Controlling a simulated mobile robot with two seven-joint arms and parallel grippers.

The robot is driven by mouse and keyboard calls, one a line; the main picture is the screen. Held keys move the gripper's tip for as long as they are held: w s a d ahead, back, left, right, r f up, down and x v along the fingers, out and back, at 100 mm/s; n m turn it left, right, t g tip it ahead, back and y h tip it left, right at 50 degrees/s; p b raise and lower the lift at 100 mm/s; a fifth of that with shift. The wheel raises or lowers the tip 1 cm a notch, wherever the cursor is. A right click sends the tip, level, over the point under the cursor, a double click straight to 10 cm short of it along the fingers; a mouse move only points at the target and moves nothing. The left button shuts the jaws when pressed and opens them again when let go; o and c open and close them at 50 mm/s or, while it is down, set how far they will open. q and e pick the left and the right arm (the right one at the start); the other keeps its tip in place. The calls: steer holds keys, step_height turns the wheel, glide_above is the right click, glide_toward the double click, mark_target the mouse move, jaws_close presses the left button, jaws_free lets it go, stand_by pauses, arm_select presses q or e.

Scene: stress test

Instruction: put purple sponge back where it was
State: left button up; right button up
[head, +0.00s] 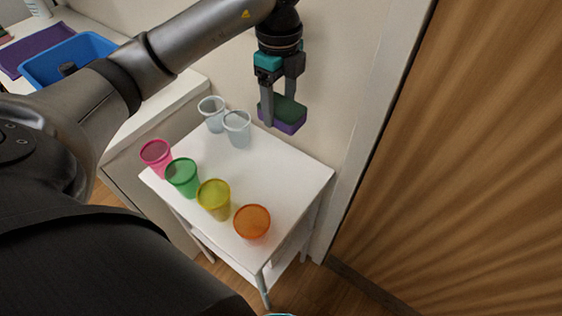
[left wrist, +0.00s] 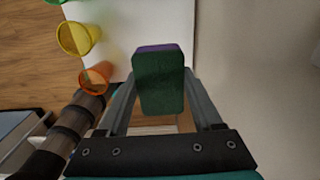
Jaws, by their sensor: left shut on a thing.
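The purple sponge (head: 290,124) has a dark green top layer and a purple lower layer. My left gripper (head: 283,112) is shut on it and holds it in the air over the back right part of a small white table (head: 245,172), near the wall. In the left wrist view the sponge (left wrist: 160,82) sits between the two fingers, its green face toward the camera and a thin purple edge at the far end. My right gripper is not in view.
Pink (head: 156,156), green (head: 182,178), yellow (head: 214,199) and orange (head: 252,222) cups line the table's front edge. Two clear cups (head: 212,113) (head: 237,128) stand at the back. A blue bin (head: 66,62) and purple mat (head: 36,48) lie on a counter at left. The table's right part is clear.

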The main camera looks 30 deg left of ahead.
arm_select(q)
steer(key=b, duration=0.3)
glide_toward(280, 173)
steer(key=shift+a+f, duration=0.1)
steer(key=shift+f, duration=0.4)
step_height(280, 173, down, 5)
steer(key=shift+f+b, duration=0.1)
steer(key=shift+b, duration=0.4)
steer(key=shift+f, duration=0.2)
steer(key=o, duration=1.2)
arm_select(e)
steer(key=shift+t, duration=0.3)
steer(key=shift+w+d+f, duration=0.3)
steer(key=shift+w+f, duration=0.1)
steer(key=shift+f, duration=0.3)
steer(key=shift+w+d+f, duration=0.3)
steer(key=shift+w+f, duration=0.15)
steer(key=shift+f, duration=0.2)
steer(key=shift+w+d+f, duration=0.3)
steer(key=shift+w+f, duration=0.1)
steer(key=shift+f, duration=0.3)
arm_select(q)
steer(key=shift+r, duration=0.1)
